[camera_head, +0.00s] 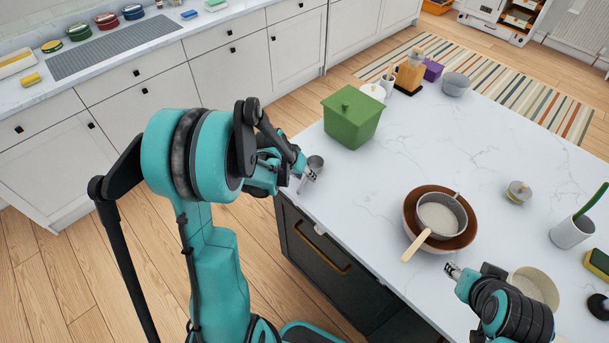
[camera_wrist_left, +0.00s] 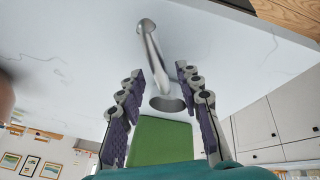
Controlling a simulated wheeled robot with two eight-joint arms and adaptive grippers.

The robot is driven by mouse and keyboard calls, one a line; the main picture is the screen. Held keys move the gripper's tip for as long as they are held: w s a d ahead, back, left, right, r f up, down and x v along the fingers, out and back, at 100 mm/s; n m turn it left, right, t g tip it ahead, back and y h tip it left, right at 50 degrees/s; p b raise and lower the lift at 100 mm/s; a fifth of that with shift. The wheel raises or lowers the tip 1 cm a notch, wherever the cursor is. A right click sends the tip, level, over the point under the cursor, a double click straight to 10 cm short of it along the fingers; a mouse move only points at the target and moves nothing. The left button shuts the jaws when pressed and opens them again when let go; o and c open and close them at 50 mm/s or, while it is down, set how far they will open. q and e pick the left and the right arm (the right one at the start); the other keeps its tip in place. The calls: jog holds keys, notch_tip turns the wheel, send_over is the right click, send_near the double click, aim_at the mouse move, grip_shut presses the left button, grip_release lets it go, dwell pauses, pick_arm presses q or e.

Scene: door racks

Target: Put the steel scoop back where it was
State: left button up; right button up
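The steel scoop (camera_head: 315,162) is at the near left corner of the white island top, beside the green box. In the left wrist view the scoop (camera_wrist_left: 155,60) shows its round cup near the fingers and its handle pointing away. My left gripper (camera_head: 305,172) is right at the scoop. In the wrist view its two fingers (camera_wrist_left: 163,95) are spread, with the cup between them and gaps on both sides. My right gripper (camera_head: 452,270) is above the island near the brown bowl; its finger opening is too small to judge.
A green lidded box (camera_head: 352,118) stands just beyond the scoop. A cream bowl (camera_head: 540,280) is beside my right arm. The island's middle (camera_head: 480,135) is clear.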

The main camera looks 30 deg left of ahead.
pick_arm(q)
jog(key=p+v, duration=0.3)
jog(key=v, duration=0.9)
jog(key=s+d+r+t+y, duration=0.1)
jog(key=s+d+r, duration=0.2)
jog(key=s+d, duration=0.3)
jog(key=s+d+r+m+t+y, duration=0.1)
jog(key=s+d+r, duration=0.3)
jog(key=s+d, duration=0.3)
notch_tip(320, 180, down, 11)
jog(key=b, duration=1.1)
jog(key=shift+r, duration=0.2)
